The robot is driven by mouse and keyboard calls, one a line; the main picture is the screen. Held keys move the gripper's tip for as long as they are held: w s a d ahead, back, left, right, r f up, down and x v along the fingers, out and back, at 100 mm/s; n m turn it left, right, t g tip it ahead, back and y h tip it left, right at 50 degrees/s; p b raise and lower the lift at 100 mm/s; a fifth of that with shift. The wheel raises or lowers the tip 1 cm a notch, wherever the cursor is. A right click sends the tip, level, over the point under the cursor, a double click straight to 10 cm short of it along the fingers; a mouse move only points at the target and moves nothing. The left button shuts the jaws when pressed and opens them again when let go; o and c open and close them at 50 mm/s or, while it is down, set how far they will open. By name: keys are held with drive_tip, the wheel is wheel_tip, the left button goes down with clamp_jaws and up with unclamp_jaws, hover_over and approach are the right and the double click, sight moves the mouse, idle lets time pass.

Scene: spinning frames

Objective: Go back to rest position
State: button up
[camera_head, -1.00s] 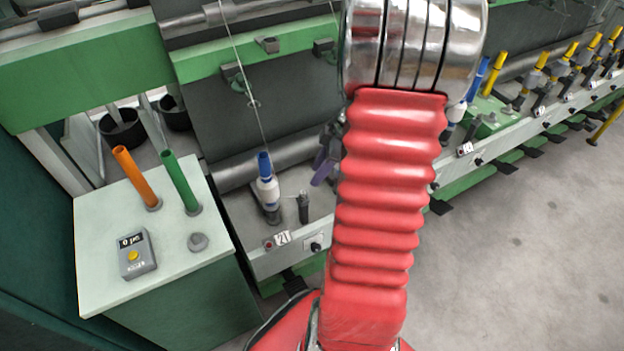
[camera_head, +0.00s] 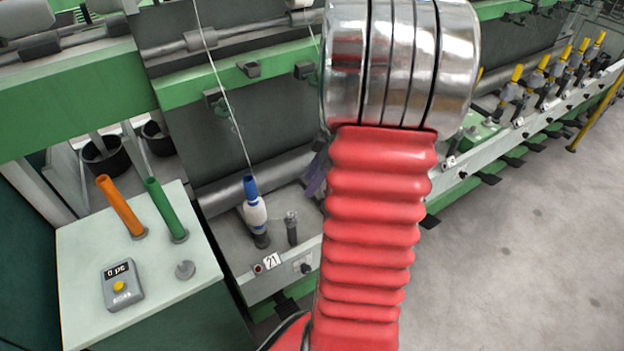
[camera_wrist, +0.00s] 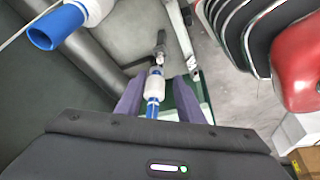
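My gripper (camera_wrist: 160,98) shows in the wrist view with two purple fingers spread apart. A white bobbin with a blue tube (camera_wrist: 155,85) shows between the fingers, with gaps on both sides. I cannot tell its depth relative to the fingertips. Another blue-tubed white bobbin (camera_wrist: 68,20) is large at the wrist view's top left. In the head view, my red-sleeved arm hides most of the gripper; a bit of purple shows beside it. A white bobbin with a blue top (camera_head: 254,207) stands at position 21, a thread running up from it.
A bare spindle (camera_head: 291,228) stands right of that bobbin. A pale-topped cabinet (camera_head: 85,255) at left carries an orange tube (camera_head: 121,207), a green tube (camera_head: 166,210) and a grey counter box (camera_head: 121,284). Several yellow-topped bobbins line the frame at right. Grey floor (camera_head: 530,250) is open there.

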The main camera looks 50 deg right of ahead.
idle(0.5)
drive_tip(key=s+a+r+m+h, duration=0.1)
drive_tip(key=a+r, duration=0.4)
drive_tip(key=a, duration=0.5)
drive_tip(key=s+a+r+m+t+h, duration=0.1)
drive_tip(key=a+r+m, duration=0.3)
drive_tip(key=a, duration=0.6)
drive_tip(key=s+a+r+m+t+h, duration=0.1)
drive_tip(key=s+a+r+m, duration=0.2)
drive_tip(key=a+r, duration=0.3)
drive_tip(key=a, duration=0.5)
drive_tip(key=shift+s+r, duration=0.2)
drive_tip(key=shift+r, duration=0.05)
